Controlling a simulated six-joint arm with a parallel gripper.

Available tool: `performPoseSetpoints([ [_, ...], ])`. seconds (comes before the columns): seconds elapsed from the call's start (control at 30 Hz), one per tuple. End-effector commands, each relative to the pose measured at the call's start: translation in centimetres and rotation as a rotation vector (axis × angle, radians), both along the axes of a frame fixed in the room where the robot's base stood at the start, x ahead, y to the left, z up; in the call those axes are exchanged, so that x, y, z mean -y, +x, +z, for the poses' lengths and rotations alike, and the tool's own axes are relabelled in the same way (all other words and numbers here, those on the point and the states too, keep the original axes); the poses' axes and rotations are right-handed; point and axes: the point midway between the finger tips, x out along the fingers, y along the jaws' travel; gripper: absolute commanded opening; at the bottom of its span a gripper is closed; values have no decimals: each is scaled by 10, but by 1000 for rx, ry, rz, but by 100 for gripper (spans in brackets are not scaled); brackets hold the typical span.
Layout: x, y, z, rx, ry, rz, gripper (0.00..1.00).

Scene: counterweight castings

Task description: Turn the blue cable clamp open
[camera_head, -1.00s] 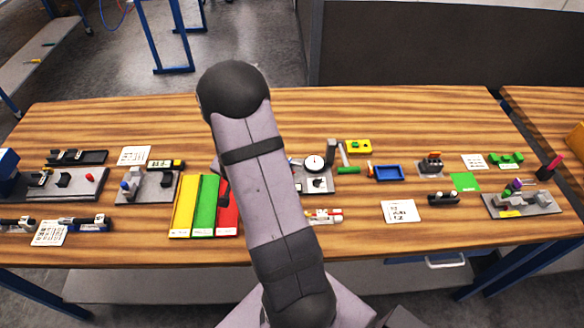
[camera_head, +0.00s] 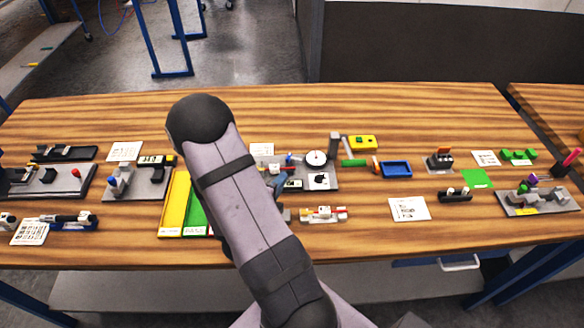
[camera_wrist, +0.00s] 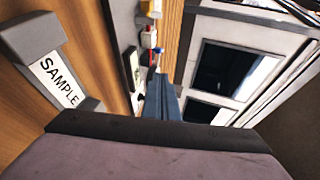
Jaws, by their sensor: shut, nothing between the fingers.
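A small blue part (camera_head: 289,159), which may be the blue cable clamp, shows on a grey plate (camera_head: 325,184) right of my arm. It is too small to tell how it is turned. A small blue piece (camera_wrist: 157,50) beside red and white parts also shows in the wrist view. Another blue part (camera_head: 112,182) stands on the left grey fixture. My gripper (camera_head: 278,184) is shut and empty, close to the grey plate's near left side and partly hidden by my arm. Its blue-grey fingers show in the wrist view (camera_wrist: 161,98).
A round dial (camera_head: 316,158) and an upright grey post (camera_head: 334,146) stand by the plate. A white and red part (camera_head: 323,214) lies in front. Yellow (camera_head: 173,205) and green strips lie left. A block marked SAMPLE (camera_wrist: 60,80) is at left in the wrist view. The table's back is clear.

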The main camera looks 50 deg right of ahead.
Motion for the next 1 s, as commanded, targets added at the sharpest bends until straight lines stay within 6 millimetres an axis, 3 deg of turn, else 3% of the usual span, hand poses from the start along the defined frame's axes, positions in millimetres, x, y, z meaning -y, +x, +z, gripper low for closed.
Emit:
performPoseSetpoints([
  [0.33, 12, 4, -4, 2, 1, -5, 0],
  [0.8, 71, 28, -22, 1, 0, -3, 0],
  [1.0, 84, 35, -28, 2, 1, -3, 0],
])
